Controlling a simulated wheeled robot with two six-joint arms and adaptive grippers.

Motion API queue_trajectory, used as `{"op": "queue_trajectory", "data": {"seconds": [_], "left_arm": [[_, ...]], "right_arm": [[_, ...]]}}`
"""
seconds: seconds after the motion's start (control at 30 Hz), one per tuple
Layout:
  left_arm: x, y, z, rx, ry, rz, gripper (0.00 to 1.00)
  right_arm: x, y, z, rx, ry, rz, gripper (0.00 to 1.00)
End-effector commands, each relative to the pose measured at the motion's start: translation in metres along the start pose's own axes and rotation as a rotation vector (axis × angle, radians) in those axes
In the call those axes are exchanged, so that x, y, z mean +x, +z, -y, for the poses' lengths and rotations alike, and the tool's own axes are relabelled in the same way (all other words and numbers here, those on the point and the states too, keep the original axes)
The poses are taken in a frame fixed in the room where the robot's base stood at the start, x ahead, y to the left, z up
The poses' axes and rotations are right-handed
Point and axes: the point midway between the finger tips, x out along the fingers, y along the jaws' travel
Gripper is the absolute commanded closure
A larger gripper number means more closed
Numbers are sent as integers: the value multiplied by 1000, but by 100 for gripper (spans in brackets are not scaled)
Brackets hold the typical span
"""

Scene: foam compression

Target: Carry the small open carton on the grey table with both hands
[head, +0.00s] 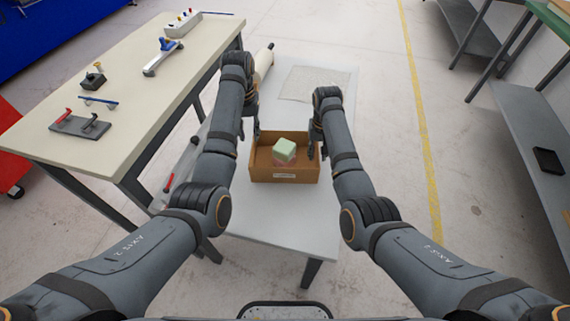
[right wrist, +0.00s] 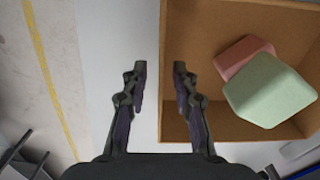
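The small open carton (head: 264,174) is brown and sits on the grey table (head: 285,213); its inside also shows in the right wrist view (right wrist: 205,30). A pale green foam block (head: 285,146) rests on a pink block (head: 283,161) inside it. My left gripper (head: 256,133) is at the carton's left wall; its fingers are too small to read. My right gripper (right wrist: 157,72) is open, with the carton's right wall edge between its fingers, one on the inner side and one on the outer. I see no clear contact with the wall.
A cream workbench (head: 125,90) with tools stands close on the left. A bubble-wrap-like sheet (head: 315,84) and a pale roll (head: 263,62) lie at the grey table's far end. Shelving (head: 530,125) stands at the right, past open floor with a yellow line (head: 421,120).

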Motion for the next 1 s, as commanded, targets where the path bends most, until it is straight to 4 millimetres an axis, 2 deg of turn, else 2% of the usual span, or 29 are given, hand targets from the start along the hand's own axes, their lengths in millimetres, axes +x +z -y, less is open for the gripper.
{"op": "queue_trajectory", "data": {"seconds": [0.2,0.4,0.57,1.0], "left_arm": [[0,0,0,0,0,0,72],[0,0,0,0,0,0,72],[0,0,0,0,0,0,72],[0,0,0,0,0,0,72]], "right_arm": [[-56,-1,1,0,-2,-5,72],[-90,0,0,0,0,-1,72],[-99,0,0,0,0,0,72],[-99,0,0,0,0,0,72]]}}
